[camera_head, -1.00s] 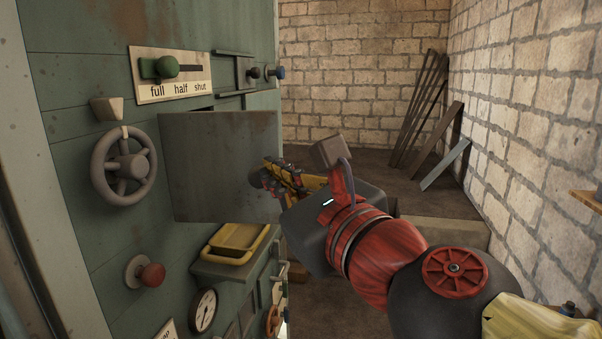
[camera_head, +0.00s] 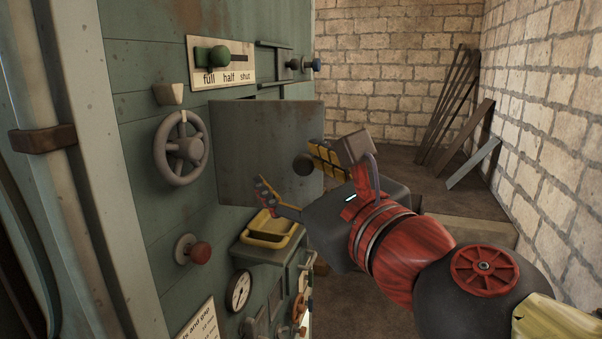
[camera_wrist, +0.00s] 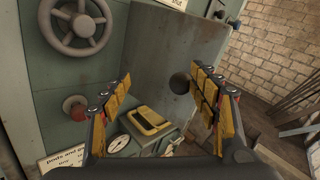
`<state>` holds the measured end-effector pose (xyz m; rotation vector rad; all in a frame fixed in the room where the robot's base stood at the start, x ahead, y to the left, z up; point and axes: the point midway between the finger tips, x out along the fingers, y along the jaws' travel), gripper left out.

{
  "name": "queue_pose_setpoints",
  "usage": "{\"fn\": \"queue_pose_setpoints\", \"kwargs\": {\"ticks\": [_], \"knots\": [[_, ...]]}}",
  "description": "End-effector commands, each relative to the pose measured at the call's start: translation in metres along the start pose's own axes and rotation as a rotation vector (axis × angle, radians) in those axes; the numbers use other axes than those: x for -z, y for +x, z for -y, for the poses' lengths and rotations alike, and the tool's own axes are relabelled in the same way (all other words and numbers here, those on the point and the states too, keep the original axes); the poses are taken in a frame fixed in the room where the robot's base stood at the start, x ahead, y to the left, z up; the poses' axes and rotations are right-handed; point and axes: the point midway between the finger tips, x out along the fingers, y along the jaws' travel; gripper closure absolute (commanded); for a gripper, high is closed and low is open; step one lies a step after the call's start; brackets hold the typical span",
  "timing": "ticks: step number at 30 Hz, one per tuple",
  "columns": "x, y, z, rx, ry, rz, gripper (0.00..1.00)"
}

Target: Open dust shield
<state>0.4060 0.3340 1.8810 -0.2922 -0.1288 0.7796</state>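The dust shield appears to be the flat grey-green panel (camera_head: 248,138) standing out from the machine's face. It also shows in the wrist view (camera_wrist: 155,65). A dark round knob (camera_head: 303,165) sits near its right edge, and it shows in the wrist view too (camera_wrist: 180,83). My gripper (camera_head: 292,172) is open in front of the panel, its yellow-padded fingers spread wide. In the wrist view my gripper (camera_wrist: 153,88) has the knob between its fingers, closer to the right one. I cannot tell whether a finger touches it. Nothing is held.
A handwheel (camera_head: 181,148), a red knob (camera_head: 199,252) and a yellow tray (camera_head: 272,228) on a ledge are left of and below the panel. A full/half/shut slider (camera_head: 221,62) is above. A brick wall (camera_head: 545,130) with leaning planks stands at right.

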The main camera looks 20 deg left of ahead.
Motion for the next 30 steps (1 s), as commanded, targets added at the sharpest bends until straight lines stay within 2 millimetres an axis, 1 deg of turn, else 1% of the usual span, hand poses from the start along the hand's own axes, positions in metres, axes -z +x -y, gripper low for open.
{"fn": "queue_pose_setpoints", "kwargs": {"ticks": [1,14,17,30], "knots": [[0.007,0.003,-0.006,-0.016,0.004,-0.012,0.57],[0.009,0.004,-0.007,-0.017,0.005,-0.014,0.57],[0.007,0.003,-0.006,-0.014,0.004,-0.011,0.57],[-0.001,-0.019,-0.020,-0.015,0.002,-0.010,0.57]]}}
